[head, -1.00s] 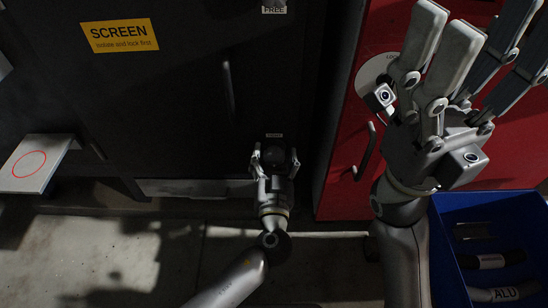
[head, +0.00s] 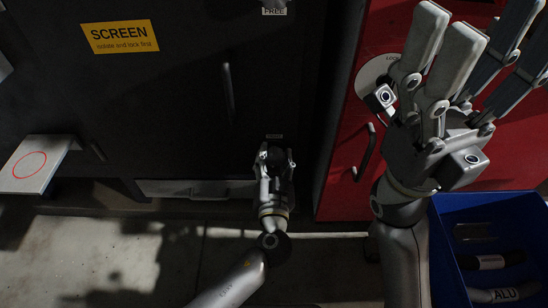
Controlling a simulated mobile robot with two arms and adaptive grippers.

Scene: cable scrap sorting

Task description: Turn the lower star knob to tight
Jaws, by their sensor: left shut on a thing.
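The lower star knob (head: 276,155) is a dark round shape low on the dark cabinet front, under a small label too small to read. My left gripper (head: 276,160) reaches up to it from below, with one finger on each side, shut on it. The fingers partly cover the knob, so its turn angle cannot be told. My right gripper (head: 475,70) is large in the near right of the view, with its fingers pointing up and apart. It is open and empty.
A dark cabinet with a yellow SCREEN sign (head: 120,37) and a FREE label (head: 274,12) stands behind. A red cabinet (head: 340,190) is to the right. A plate with a red ring (head: 48,160) juts out left.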

